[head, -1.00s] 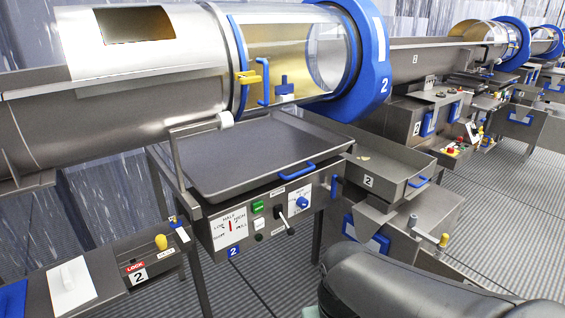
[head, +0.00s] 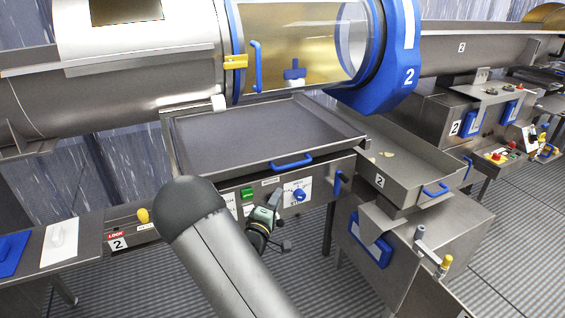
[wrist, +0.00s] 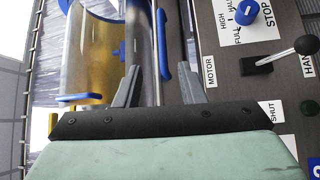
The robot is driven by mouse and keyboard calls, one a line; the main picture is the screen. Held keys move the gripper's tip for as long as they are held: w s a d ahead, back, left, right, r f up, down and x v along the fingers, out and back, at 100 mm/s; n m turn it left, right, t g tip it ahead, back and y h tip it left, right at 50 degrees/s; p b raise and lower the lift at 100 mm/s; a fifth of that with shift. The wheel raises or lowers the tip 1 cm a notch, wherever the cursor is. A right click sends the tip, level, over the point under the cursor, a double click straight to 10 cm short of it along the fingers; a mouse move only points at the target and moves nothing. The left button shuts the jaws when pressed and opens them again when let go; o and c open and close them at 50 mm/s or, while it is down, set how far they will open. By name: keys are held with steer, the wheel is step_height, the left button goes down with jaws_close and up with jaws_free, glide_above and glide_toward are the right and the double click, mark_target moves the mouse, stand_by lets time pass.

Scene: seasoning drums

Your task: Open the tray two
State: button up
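The large flat grey tray (head: 240,140) lies under the drum marked 2, with a blue handle (head: 292,162) on its front edge. To its right is a smaller grey tray (head: 405,165) marked 2, with a blue handle at its front right. My gripper (head: 268,222) is in front of the control panel, below and left of the large tray's handle, partly hidden by my arm. In the wrist view my gripper (wrist: 159,72) is open, with its fingers apart and nothing held. A blue bar (wrist: 163,45) shows beyond and between the fingertips; I cannot tell which handle it is.
The control panel (head: 310,188) has a green button, a blue knob and a black lever, close to my gripper. A blue-rimmed drum (head: 300,45) with a yellow latch hangs over the large tray. A metal box (head: 425,240) stands at the right; striped floor lies beyond.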

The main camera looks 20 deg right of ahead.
mark_target(292, 165)
steer(key=shift+t, duration=0.3)
steer(key=p+x, duration=0.1)
steer(key=x, duration=0.4)
steer(key=p+x, duration=0.1)
steer(key=x, duration=0.5)
steer(key=p+x, duration=0.1)
steer(key=x, duration=0.5)
steer(key=shift+w+a+f+p, duration=0.15)
steer(key=shift+w+f+p, duration=0.2)
steer(key=shift+w+f, duration=0.1)
jaws_close()
